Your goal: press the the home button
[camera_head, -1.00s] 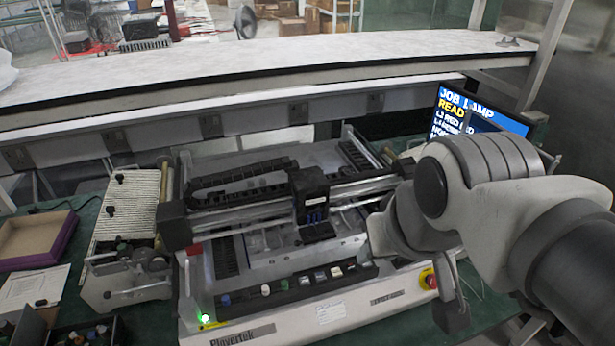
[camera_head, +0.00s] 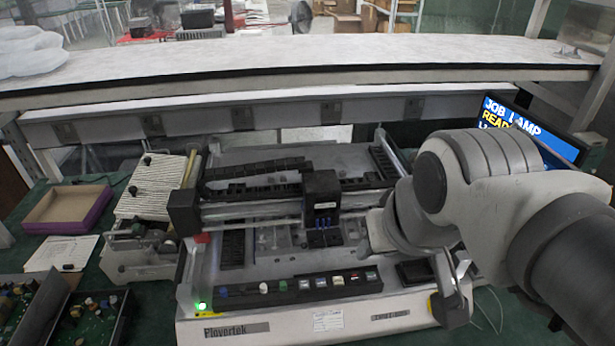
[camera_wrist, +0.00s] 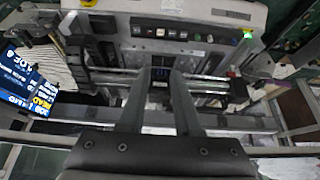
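A black control strip (camera_head: 270,297) with several small buttons runs along the front of the machine (camera_head: 290,328). Its buttons are white, blue, red and dark, and their labels are too small to read, so I cannot tell which is the home button. The strip also shows at the top of the wrist view (camera_wrist: 215,38). In the head view, my gripper (camera_head: 450,298) hangs to the right of the strip, apart from the buttons, mostly hidden by my arm. In the wrist view, its two fingers (camera_wrist: 162,74) stand apart with nothing between them.
The machine's black carriage head (camera_head: 321,190) stands above its bed, behind the strip. A green lamp (camera_head: 202,306) glows at the front left corner. A screen (camera_head: 560,150) stands behind my arm. A purple-edged tray (camera_head: 98,215) and circuit boards (camera_head: 95,318) lie at left.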

